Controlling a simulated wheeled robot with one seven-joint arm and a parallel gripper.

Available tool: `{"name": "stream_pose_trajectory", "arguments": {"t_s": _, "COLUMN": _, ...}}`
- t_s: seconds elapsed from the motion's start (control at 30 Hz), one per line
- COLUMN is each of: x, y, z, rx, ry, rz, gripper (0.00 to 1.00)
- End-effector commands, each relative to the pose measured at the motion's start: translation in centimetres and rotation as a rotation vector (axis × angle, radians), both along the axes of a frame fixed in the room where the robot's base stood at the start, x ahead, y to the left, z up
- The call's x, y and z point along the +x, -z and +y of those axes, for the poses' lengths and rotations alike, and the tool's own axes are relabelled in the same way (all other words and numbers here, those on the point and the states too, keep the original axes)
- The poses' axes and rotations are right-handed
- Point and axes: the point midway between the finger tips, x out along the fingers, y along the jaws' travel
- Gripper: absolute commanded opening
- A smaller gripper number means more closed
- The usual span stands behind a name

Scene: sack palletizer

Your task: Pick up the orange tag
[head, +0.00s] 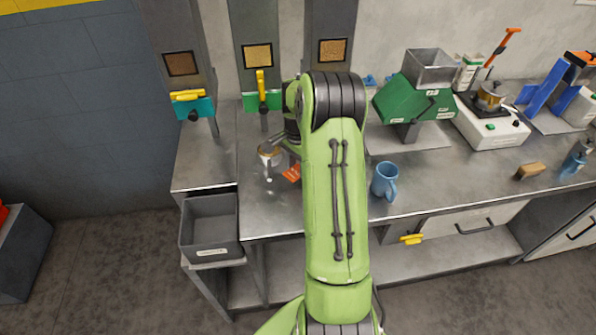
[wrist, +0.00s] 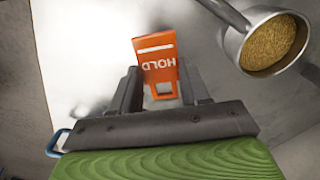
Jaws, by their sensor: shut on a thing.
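The orange tag (wrist: 157,60) has white lettering that reads HOLD. In the wrist view it sits between the two dark fingers of my gripper (wrist: 160,92), which is shut on it. In the head view a part of the orange tag (head: 292,172) shows at the left edge of my green arm, over the metal bench. My arm hides the gripper and the rest of the tag there. I cannot tell whether the tag touches the bench.
A metal cup of grain (head: 268,156) stands close left of the tag; it also shows in the wrist view (wrist: 268,42). A blue mug (head: 385,181) is right of my arm. A grey bin (head: 209,229) is at front left. A green machine (head: 410,101) stands behind.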

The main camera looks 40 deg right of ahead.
Motion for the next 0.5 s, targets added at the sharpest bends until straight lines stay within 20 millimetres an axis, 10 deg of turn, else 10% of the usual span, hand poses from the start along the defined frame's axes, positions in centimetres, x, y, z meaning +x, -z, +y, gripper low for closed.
{"name": "stream_pose_trajectory", "arguments": {"t_s": 0.5, "x": -11.9, "y": 0.0, "z": 8.1, "rx": -0.002, "ry": 0.001, "rz": 0.0, "gripper": 0.12}}
